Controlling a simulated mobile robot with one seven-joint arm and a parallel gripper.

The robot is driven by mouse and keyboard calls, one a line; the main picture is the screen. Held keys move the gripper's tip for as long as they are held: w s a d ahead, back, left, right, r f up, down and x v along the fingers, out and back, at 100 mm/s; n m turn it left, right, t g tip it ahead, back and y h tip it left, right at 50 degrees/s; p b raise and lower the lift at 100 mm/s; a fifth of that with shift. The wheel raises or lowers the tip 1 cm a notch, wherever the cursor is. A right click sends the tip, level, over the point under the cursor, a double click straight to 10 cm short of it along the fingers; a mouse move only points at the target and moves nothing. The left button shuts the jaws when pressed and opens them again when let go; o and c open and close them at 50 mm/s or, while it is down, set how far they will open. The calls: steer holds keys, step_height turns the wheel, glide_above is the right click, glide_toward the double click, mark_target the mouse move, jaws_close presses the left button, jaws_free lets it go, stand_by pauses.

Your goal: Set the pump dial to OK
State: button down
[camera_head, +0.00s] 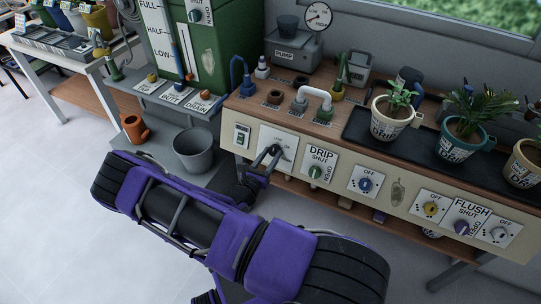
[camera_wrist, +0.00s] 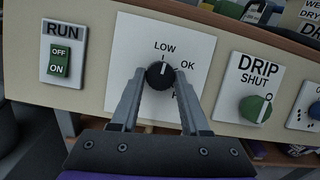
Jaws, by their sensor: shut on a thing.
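The pump dial is a round black knob (camera_wrist: 160,73) on a white plate (camera_wrist: 125,45) in the wrist view. Its white pointer line points up toward LOW. OK is printed to the upper right of the knob, and a lower label starting with H is mostly hidden by a finger. My gripper (camera_wrist: 159,78) has one finger on each side of the knob and is shut on it. In the head view, my gripper (camera_head: 270,156) reaches the dial's plate (camera_head: 290,138) on the bench front. The grey pump (camera_head: 293,52) stands on the bench with a round gauge (camera_head: 318,16).
Left of the dial is a green RUN switch (camera_wrist: 60,61); right is the green DRIP knob (camera_wrist: 256,108). More knobs, including the purple FLUSH knob (camera_head: 462,227), line the bench front. Potted plants (camera_head: 394,110) stand on top. A grey bucket (camera_head: 194,150) is left of the bench.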

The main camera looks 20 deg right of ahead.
steer(key=m+g, duration=0.1)
steer(key=m, duration=0.2)
steer(key=m+g+h, duration=0.1)
steer(key=m, duration=0.3)
steer(key=shift+w+a+r+g, duration=0.1)
steer(key=shift+w+g, duration=0.05)
steer(key=shift+g, duration=0.25)
steer(key=m+g, duration=0.1)
steer(key=m, duration=0.2)
steer(key=m+g, duration=0.1)
steer(key=m, duration=0.2)
steer(key=shift+w+r, duration=0.1)
steer(key=shift+m, duration=0.4)
steer(key=shift+c, duration=2)
jaws_free()
steer(key=p+v, duration=0.1)
steer(key=v, duration=1.6)
steer(key=shift+a, duration=0.3)
steer(key=shift+w+r, duration=0.1)
steer(key=shift+w, duration=0.05)
